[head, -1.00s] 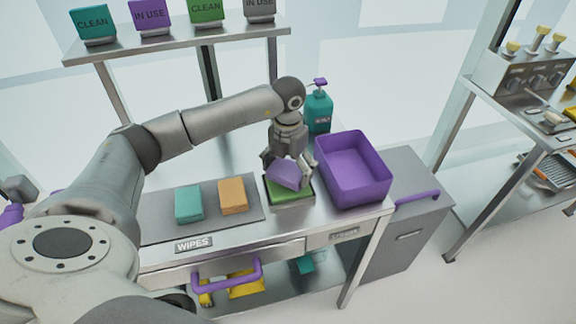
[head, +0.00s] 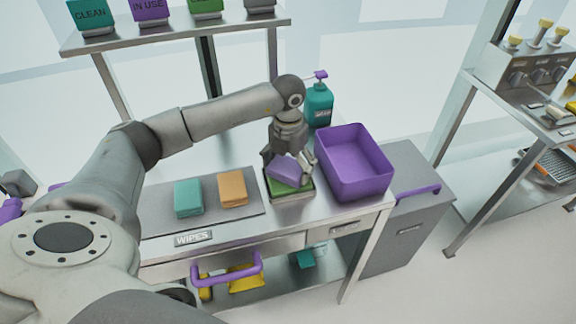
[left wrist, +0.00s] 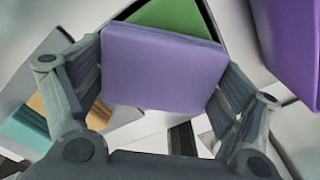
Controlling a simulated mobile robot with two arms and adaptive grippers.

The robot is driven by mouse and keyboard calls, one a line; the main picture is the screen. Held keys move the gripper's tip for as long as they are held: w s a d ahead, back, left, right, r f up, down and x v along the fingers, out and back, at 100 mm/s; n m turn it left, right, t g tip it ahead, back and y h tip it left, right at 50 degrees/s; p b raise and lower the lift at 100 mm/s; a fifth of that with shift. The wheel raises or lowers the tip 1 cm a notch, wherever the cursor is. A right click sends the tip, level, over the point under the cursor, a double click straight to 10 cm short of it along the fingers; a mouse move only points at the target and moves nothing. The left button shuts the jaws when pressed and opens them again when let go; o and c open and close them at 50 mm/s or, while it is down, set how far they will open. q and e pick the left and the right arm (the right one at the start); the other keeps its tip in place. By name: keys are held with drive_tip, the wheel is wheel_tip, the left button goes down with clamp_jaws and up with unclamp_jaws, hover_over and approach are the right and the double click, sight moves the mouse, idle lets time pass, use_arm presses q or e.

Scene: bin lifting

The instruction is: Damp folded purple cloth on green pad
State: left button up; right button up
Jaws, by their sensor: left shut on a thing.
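The folded purple cloth (head: 288,169) is held tilted between the fingers of my left gripper (head: 289,162), which is shut on it. The cloth is just above the green pad (head: 291,189) and overlaps its back part in the head view; I cannot tell whether they touch. The pad sits in a shallow metal tray on the steel table. In the left wrist view the cloth (left wrist: 163,72) spans the gap between both fingers, and part of the green pad (left wrist: 175,17) shows behind it. My right gripper is not in view.
A purple bin (head: 353,180) stands close to the right of the pad. A teal pump bottle (head: 318,104) is behind. Teal (head: 188,197) and orange (head: 232,188) folded cloths lie on a grey mat at left. A labelled shelf (head: 180,36) is at the back.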

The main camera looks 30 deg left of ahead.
sight(288, 166)
use_arm(q)
drive_tip(key=shift+f+b, duration=0.45)
drive_tip(key=shift+f, duration=0.1)
idle(1.3)
drive_tip(key=shift+r+p, duration=0.55)
drive_tip(key=shift+r, duration=0.2)
drive_tip(key=shift+r+p, duration=1.75)
drive_tip(key=shift+r, duration=1.1)
